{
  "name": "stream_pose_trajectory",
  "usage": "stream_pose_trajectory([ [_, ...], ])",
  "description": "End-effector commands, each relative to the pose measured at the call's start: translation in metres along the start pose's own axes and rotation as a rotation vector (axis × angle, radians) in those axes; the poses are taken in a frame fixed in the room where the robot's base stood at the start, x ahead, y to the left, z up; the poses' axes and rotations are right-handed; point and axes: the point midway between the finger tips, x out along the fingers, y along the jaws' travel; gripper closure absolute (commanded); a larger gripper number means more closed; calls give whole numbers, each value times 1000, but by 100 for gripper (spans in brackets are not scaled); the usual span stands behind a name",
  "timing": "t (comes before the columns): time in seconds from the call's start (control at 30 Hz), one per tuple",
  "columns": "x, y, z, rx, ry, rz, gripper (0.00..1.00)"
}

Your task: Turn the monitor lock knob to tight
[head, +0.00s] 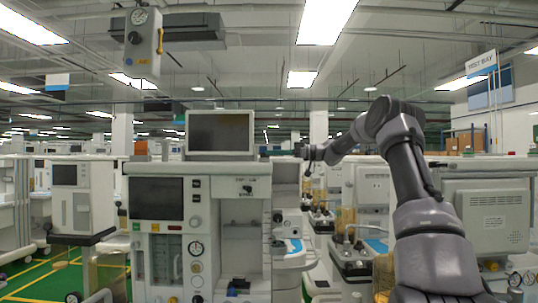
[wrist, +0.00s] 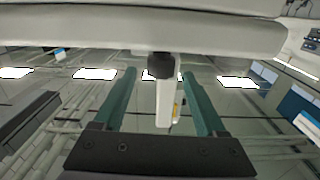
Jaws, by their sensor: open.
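The monitor (head: 220,132) has a dark screen in a pale frame and stands on top of the anaesthesia cart (head: 230,185). In the wrist view, a pale casing edge (wrist: 80,35) crosses the top, and a short dark knob (wrist: 161,66) sticks out from it. My gripper (wrist: 159,74) is open, with one green finger on each side of the knob in the picture. I cannot tell whether the fingers touch it. In the head view my gripper (head: 300,150) is right of the monitor, pointing left. The knob cannot be made out there.
A hanging box with a gauge (head: 146,42) is above the cart at upper left. Another cart (head: 75,200) stands on the left. More equipment (head: 490,215) stands on the right, beside my arm. Green floor (head: 50,280) shows at lower left.

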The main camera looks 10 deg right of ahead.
Motion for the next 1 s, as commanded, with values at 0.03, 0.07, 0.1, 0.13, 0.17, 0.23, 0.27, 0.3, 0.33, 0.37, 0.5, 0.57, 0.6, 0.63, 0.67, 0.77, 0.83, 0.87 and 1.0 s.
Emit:
stream_pose_trajectory([
  [0.03,6,0,0,0,0,-1,26],
  [0.07,9,0,0,0,0,0,26],
  [0.1,12,0,0,0,0,0,26],
  [0.13,14,0,0,0,0,0,26],
  [0.17,15,0,0,0,0,0,26],
  [0.23,17,0,0,0,0,0,26],
  [0.27,17,0,0,1,0,1,26],
  [0.3,17,0,0,1,0,1,26],
  [0.33,17,0,0,1,0,1,26],
  [0.37,17,0,0,1,0,1,26],
  [0.5,17,0,0,0,0,1,38],
  [0.57,17,0,0,0,0,1,61],
  [0.6,17,0,0,1,0,1,76],
  [0.63,17,0,0,0,0,1,88],
  [0.67,17,0,0,0,0,1,99],
  [0.77,17,0,0,0,0,2,100],
  [0.83,17,-1,-1,-1,0,14,100],
  [0.87,17,-1,-2,-2,2,24,100],
  [1.0,17,-4,-2,-2,4,125,100],
])
